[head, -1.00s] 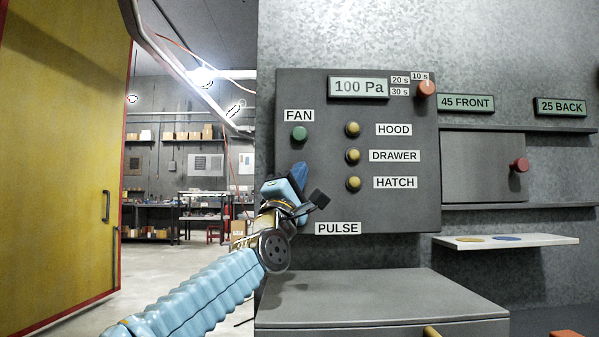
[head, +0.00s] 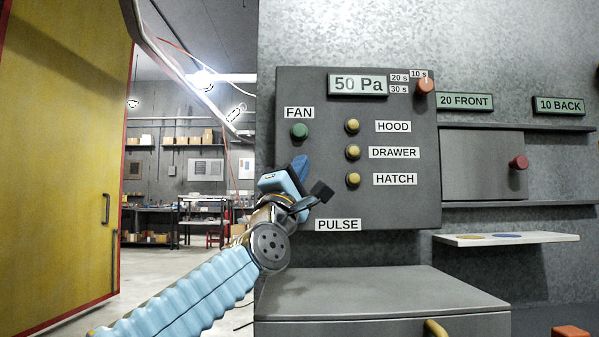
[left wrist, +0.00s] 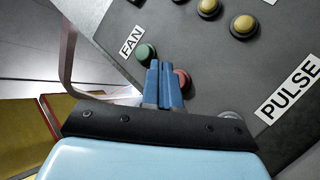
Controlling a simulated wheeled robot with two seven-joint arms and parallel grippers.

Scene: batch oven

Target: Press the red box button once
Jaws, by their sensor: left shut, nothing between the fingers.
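A grey control box (head: 360,215) on the metal wall carries the buttons. In the left wrist view a red button (left wrist: 183,80) shows partly behind my left fingertips, between the green FAN button (left wrist: 146,53) and the PULSE label (left wrist: 288,89). In the head view my left gripper (head: 300,165) covers that spot and hides the red button. The left gripper (left wrist: 163,66) is shut and empty, its blue fingers together, pointing at the panel close by the red button. I cannot tell whether they touch it. My right gripper is not in view.
Yellow HOOD, DRAWER and HATCH buttons (head: 353,151) sit right of the fingers. The display (head: 358,85) reads 50 Pa. An orange-red knob (head: 425,86) is at the box's top right, and another red knob (head: 518,162) is farther right. A grey drawer unit (head: 380,290) juts out below.

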